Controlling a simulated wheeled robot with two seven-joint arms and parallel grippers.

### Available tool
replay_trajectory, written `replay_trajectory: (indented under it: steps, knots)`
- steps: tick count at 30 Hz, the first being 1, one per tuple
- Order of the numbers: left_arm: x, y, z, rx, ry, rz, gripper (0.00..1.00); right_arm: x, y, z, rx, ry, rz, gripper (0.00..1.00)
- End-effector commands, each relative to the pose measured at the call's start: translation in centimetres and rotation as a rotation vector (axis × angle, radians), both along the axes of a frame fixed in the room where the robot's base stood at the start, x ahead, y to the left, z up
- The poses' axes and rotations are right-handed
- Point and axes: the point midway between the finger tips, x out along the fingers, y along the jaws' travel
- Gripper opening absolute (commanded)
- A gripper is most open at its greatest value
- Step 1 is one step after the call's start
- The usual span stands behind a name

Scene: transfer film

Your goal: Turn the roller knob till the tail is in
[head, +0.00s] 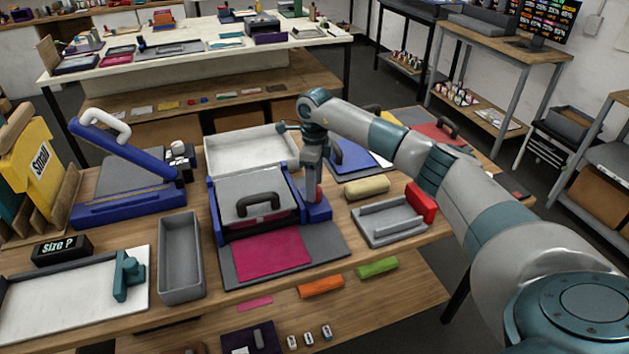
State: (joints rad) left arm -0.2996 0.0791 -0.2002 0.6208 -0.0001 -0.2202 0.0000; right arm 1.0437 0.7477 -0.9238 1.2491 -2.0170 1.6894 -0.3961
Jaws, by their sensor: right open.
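The roller machine has blue side frames (218,225) and a grey lid with a black handle (258,203). A magenta sheet (270,257) lies flat on the grey board in front of it, and a strip of magenta shows under the lid's front edge. My right gripper (313,193) points down at the machine's right end, over a blue block (318,212). A small red part, probably the roller knob, shows at its fingertips. The fingers are open and hide much of it; I cannot tell whether they touch it. My left gripper is out of view.
A white tray (225,150) lies behind the machine. An empty grey bin (181,265) stands to its left, and a blue hinged press (120,195) farther left. A tan roll (367,188) and a grey tray with a red block (422,203) lie to the right.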

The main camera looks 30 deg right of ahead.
Motion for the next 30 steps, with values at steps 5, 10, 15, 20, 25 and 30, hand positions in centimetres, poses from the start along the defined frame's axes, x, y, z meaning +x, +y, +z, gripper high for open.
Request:
replay_trajectory:
  steps: [5, 10, 15, 20, 25, 30]
  knots:
    - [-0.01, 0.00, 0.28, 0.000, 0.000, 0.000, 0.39, -0.04, 0.03, -0.70, 0.000, 0.001, 0.000, 0.53]
    - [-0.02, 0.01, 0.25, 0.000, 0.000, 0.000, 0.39, -0.02, 0.02, -0.77, 0.001, 0.001, 0.000, 0.53]
    - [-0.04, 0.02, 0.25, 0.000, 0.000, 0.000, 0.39, -0.03, 0.02, -0.75, 0.000, 0.000, 0.000, 0.33]
    - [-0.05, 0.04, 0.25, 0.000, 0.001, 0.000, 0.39, -0.02, 0.01, -0.73, 0.000, 0.000, 0.000, 0.12]
    - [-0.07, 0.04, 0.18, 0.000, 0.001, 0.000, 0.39, -0.01, -0.01, -0.73, 0.000, 0.000, -0.006, 0.12]
    - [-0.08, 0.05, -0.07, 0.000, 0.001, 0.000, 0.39, 0.00, -0.03, -0.75, -0.001, -0.001, -0.037, 0.12]
